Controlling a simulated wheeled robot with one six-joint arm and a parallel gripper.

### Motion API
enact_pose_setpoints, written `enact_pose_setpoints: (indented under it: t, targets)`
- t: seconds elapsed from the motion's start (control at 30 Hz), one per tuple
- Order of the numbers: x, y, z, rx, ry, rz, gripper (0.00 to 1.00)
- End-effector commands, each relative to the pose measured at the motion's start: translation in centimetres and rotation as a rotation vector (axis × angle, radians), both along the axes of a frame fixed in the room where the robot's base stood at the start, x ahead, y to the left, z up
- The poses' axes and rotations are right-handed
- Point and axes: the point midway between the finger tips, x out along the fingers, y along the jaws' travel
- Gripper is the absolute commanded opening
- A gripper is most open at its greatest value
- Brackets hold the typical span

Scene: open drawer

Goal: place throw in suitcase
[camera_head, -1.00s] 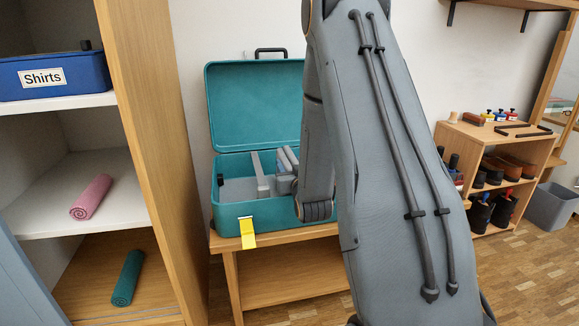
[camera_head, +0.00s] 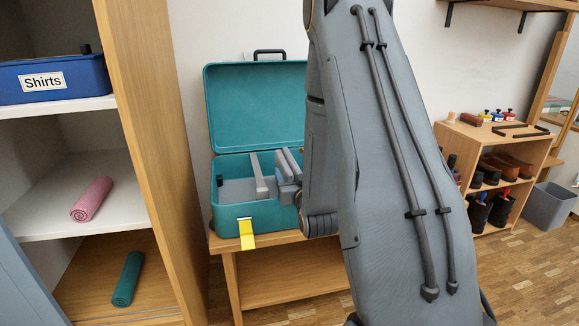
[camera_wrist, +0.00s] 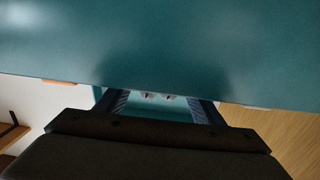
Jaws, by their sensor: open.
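The teal suitcase (camera_head: 232,218) stands open on a wooden bench, its lid (camera_head: 255,105) raised against the wall. My gripper (camera_head: 272,177) is at the suitcase's open body, its fingers apart with nothing visible between them. In the wrist view, my gripper (camera_wrist: 160,104) has spread fingers, and a teal surface (camera_wrist: 160,40) fills the upper half. A rolled pink cloth (camera_head: 91,199) lies on the cabinet's middle shelf, and a rolled dark green cloth (camera_head: 127,279) lies on the lower one. I cannot tell which is the throw. My arm hides the suitcase's right side.
A blue bin labelled Shirts (camera_head: 55,79) sits on the cabinet's upper shelf. The cabinet's wooden side panel (camera_head: 150,120) stands left of the suitcase. The bench (camera_head: 280,291) has a bare lower shelf. A shoe rack (camera_head: 495,140) and grey bin (camera_head: 549,208) are at the right.

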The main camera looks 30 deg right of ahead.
Motion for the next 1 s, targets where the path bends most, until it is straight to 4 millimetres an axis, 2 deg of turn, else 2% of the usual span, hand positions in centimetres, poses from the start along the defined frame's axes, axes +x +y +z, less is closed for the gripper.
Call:
enact_pose_setpoints:
  t: [0.03,0.2,0.4,1.0]
  targets:
    - [-1.2,0.3,0.2,0.001,0.003,-0.001,0.62]
    - [-4.1,1.2,0.3,0.001,0.002,0.0,0.62]
    - [-6.0,1.8,0.3,-0.001,0.001,0.001,0.62]
    - [-6.4,1.9,0.4,-0.001,-0.001,0.001,0.62]
